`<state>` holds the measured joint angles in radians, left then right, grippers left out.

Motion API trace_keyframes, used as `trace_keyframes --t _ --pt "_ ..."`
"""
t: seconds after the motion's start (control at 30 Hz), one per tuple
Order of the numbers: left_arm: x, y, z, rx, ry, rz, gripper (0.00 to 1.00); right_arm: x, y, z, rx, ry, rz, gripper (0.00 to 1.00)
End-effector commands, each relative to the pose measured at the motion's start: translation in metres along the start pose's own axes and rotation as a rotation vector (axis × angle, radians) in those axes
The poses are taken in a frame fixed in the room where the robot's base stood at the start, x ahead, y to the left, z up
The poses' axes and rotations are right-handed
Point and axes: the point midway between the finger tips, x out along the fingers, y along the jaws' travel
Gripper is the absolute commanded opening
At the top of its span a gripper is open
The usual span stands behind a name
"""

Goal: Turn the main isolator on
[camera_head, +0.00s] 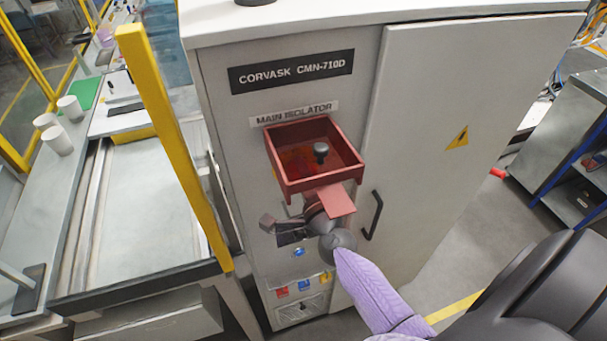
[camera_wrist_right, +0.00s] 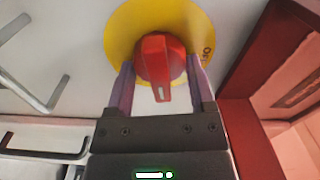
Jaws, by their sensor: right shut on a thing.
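The main isolator is a red rotary knob (camera_wrist_right: 160,62) on a yellow round plate (camera_wrist_right: 122,30) in the right wrist view. Its narrow handle, with a pale slot, points toward the bottom of that picture. My right gripper (camera_wrist_right: 160,78) is shut on the knob, one purple finger on each side. In the head view its dark body shows below a red box-like guard (camera_head: 282,165) under the MAIN ISOLATOR label (camera_head: 294,114); the knob is hidden there. My left gripper is not in view.
The guard juts from the grey cabinet (camera_head: 215,130), close to my right wrist. A dark door handle (camera_head: 373,215) is right of my wrist, and a blue button (camera_head: 298,252) is below. A yellow post (camera_head: 170,140) stands at the left.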

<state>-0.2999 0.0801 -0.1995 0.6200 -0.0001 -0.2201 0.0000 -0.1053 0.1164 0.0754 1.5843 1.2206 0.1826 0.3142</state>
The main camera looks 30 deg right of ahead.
Motion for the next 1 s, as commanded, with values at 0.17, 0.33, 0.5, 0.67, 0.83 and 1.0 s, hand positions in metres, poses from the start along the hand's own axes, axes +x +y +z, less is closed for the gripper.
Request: trace_keyframes --t 0.17,0.33,0.5,0.67,0.83,1.0 --pt "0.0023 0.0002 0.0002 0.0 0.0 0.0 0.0 -0.0004 0.0018 0.0003 0.087 0.0 0.002 0.1" --pt "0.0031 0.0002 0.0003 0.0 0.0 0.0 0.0 -0.0004 0.002 0.0002 0.138 0.0 0.003 0.1" --pt "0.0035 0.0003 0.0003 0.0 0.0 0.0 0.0 -0.0004 0.002 0.0003 0.163 -0.001 0.003 0.1" --pt "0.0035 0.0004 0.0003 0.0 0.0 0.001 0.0 -0.0004 0.002 0.0003 0.168 -0.001 0.003 0.1" --pt "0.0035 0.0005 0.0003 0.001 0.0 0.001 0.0 -0.0004 0.002 0.0004 0.168 -0.001 0.003 0.1" --pt "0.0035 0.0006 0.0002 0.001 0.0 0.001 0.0 -0.0004 0.0019 0.0004 0.167 -0.001 0.003 0.86"
